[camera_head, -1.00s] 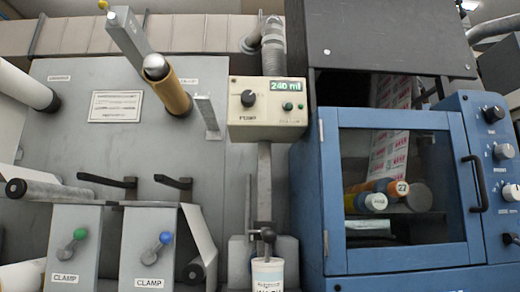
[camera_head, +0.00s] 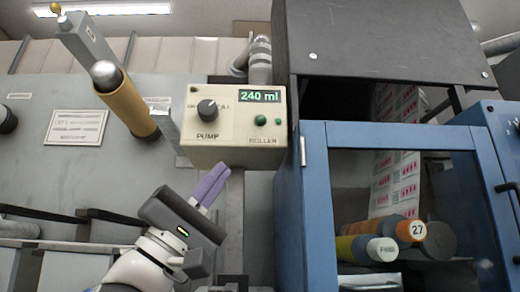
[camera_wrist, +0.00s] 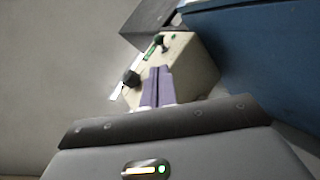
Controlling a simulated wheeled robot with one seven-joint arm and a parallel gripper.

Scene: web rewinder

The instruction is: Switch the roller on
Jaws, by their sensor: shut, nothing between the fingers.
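The cream control box (camera_head: 230,150) shows a lit 240 ml display (camera_head: 260,97). It has a dark PUMP knob (camera_head: 207,110) on the left. Above the ROLLER label (camera_head: 263,141) are a green button (camera_head: 260,120) and a smaller green dot (camera_head: 278,121). My gripper (camera_head: 222,180) is just below the box, its purple fingers shut and empty, pointing up toward it. In the wrist view, the shut fingers (camera_wrist: 158,74) lie in front of the box (camera_wrist: 195,68), with the knob (camera_wrist: 131,77) to their left. I cannot tell whether the fingers touch the box.
A blue cabinet (camera_head: 312,200) with a window stands close at the right, with rollers and a printed web inside. A yellow roller (camera_head: 125,103) with a silver end sticks out left of the box. Black handles (camera_head: 110,216) are at the lower left.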

